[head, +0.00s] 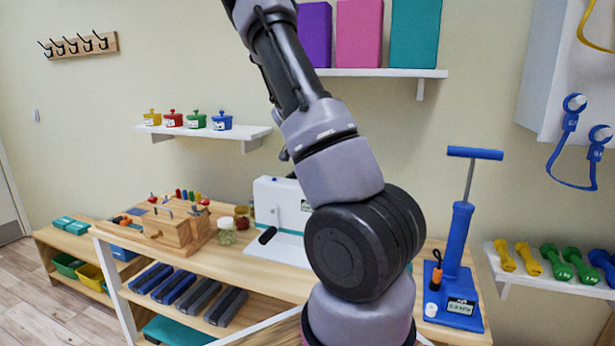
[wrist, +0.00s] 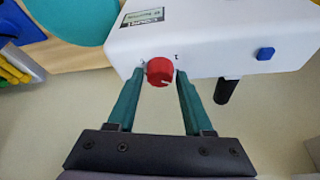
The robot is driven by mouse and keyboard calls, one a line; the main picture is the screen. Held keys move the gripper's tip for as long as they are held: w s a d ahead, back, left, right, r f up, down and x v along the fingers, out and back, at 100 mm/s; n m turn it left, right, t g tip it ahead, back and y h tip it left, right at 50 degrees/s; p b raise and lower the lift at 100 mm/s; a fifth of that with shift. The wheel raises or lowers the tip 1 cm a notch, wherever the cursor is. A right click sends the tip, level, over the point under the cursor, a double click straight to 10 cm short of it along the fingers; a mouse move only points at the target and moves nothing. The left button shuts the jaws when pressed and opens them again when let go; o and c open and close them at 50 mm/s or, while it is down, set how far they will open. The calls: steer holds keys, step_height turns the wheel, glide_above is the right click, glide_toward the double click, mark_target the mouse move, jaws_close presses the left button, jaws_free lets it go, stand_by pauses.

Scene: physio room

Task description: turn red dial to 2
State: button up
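The red dial (wrist: 159,72) is on the face of a white box (wrist: 215,38) in the wrist view. A pale pointer line on the dial points to the lower right of that view. A small "1" is printed on the panel just right of the dial; a mark to its left is too small to read. My gripper (wrist: 160,74) is open, its teal fingers on either side of the dial. I cannot tell whether either finger touches it. In the head view the white box (head: 265,200) stands on the wooden bench; my arm hides the dial and gripper there.
The box also has a blue button (wrist: 265,53) and a black handle (wrist: 226,90). On the bench (head: 240,262) stand a wooden peg box (head: 175,232) and small jars (head: 226,232) to the left, and a blue pump (head: 457,245) to the right.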

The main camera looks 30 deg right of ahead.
steer(key=shift+o, duration=0.6)
steer(key=v, duration=1)
steer(key=shift+a+r, duration=0.2)
steer(key=shift+r, duration=0.15)
steer(key=s+a+r+n+t+y, duration=0.1)
steer(key=s+a+r+n+y, duration=0.1)
steer(key=s+a+r, duration=0.3)
steer(key=s+a+r+n+t+y, duration=0.2)
steer(key=s+a+r+n, duration=0.2)
steer(key=s+a, duration=0.6)
steer(key=s+a+r+n+t+y, duration=0.2)
steer(key=s+a+r, duration=0.3)
steer(key=s, duration=0.5)
steer(key=shift+s+a+r+n, duration=0.35)
steer(key=shift+a+n, duration=0.35)
steer(key=shift+a, duration=0.45)
